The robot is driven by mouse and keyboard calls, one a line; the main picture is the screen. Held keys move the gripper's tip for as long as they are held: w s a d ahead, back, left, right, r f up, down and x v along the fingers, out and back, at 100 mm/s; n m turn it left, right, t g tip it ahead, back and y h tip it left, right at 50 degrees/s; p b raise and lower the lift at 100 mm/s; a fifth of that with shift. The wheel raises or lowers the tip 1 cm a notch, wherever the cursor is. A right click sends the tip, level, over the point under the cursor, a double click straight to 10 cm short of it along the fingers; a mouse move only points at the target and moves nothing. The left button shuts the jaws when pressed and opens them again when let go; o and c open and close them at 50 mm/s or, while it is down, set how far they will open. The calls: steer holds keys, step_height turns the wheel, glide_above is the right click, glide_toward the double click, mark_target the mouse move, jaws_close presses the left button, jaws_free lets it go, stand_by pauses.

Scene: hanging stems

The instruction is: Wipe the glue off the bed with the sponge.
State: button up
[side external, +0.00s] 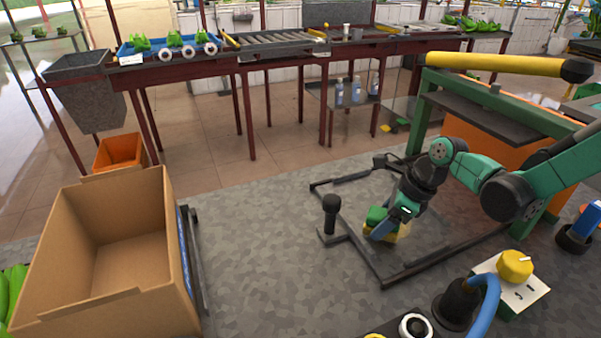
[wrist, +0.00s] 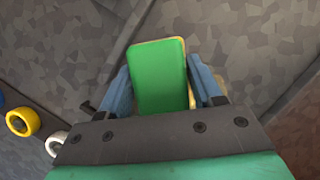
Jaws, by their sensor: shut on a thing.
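The sponge (side external: 377,214) is a block with a green top and a yellow underside. In the wrist view the sponge (wrist: 158,75) sits between the two blue fingers. My gripper (side external: 384,226) is shut on it, pointing down, with the sponge low over or touching the bed; I cannot tell which. The bed (side external: 345,205) is a grey mottled surface with a dark bar frame around part of it. A faint brownish-red tint (side external: 452,215) shows on the bed to the right of my gripper; I cannot tell whether it is glue. The surface under the sponge is hidden.
A black knobbed post (side external: 331,215) stands at the frame's left corner. An open cardboard box (side external: 100,290) is at the left. Bare grey surface lies between box and frame.

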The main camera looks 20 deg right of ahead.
steer(key=shift+r, duration=3.8)
steer(key=shift+s+f, duration=0.1)
steer(key=shift+s, duration=0.1)
